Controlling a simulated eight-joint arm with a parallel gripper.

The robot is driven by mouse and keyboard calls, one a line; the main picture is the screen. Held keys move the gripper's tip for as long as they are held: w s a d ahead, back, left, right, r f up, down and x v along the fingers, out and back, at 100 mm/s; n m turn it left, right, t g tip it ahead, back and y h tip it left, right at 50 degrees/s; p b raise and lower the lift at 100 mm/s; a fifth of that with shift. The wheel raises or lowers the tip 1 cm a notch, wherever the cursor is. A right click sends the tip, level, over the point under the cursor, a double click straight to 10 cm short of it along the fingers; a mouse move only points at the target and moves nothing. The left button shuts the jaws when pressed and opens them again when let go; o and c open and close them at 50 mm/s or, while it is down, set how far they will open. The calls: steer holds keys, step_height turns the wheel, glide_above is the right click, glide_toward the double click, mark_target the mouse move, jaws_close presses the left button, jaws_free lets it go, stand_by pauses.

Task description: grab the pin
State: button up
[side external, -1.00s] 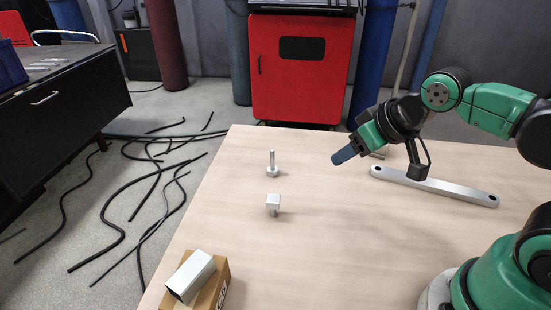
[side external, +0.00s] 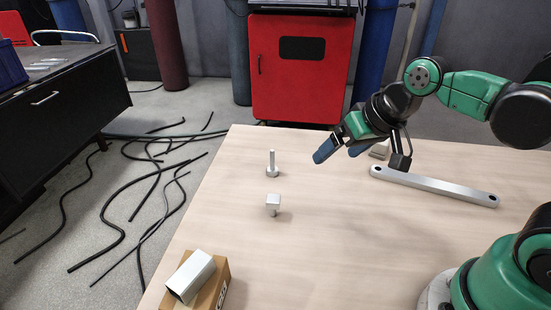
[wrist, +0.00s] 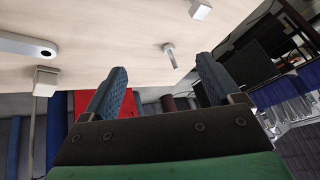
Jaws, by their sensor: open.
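The pin (side external: 272,165) is a silvery metal piece with a thin shaft standing up from a wider round base. It is upright on the wooden table (side external: 330,260), toward its far left part. My gripper (side external: 338,152) is above the table to the right of the pin, apart from it, with its blue fingers spread and nothing between them. In the wrist view the pin (wrist: 169,54) shows beyond my gripper (wrist: 162,66), between the two fingertips in the picture.
A square-headed metal piece (side external: 273,203) stands just in front of the pin. A long flat metal bar (side external: 434,186) lies to the right, with a small block (side external: 380,151) behind it. A cardboard box (side external: 215,289) with a metal channel (side external: 191,275) on top is near left.

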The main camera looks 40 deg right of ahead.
mark_target(266, 212)
steer(key=w+a+f+m+g+y, duration=0.1)
steer(key=w+f+m+y, duration=0.1)
steer(key=m+y, duration=0.1)
steer(key=w+a+f+m+g+y, duration=0.2)
steer(key=w+f+m+y, duration=0.1)
steer(key=m, duration=0.2)
steer(key=w+a+f+m+g+y, duration=0.1)
steer(key=w+f+m+g+y, duration=0.1)
steer(key=w+m+y, duration=0.1)
steer(key=shift+w+a+f+m, duration=0.2)
steer(key=shift+a+m, duration=0.1)
steer(key=shift+m, duration=0.3)
steer(key=f+y, duration=0.1)
steer(key=f+m, duration=0.1)
steer(key=f+m+g+y, duration=0.1)
steer(key=shift+s+f+y, duration=0.2)
steer(key=shift+s+y, duration=0.1)
steer(key=shift+s+f+m+g+y, duration=0.3)
steer(key=shift+f+m+y, duration=0.1)
steer(key=shift+f, duration=0.1)
steer(key=shift+x, duration=2.9)
jaws_close()
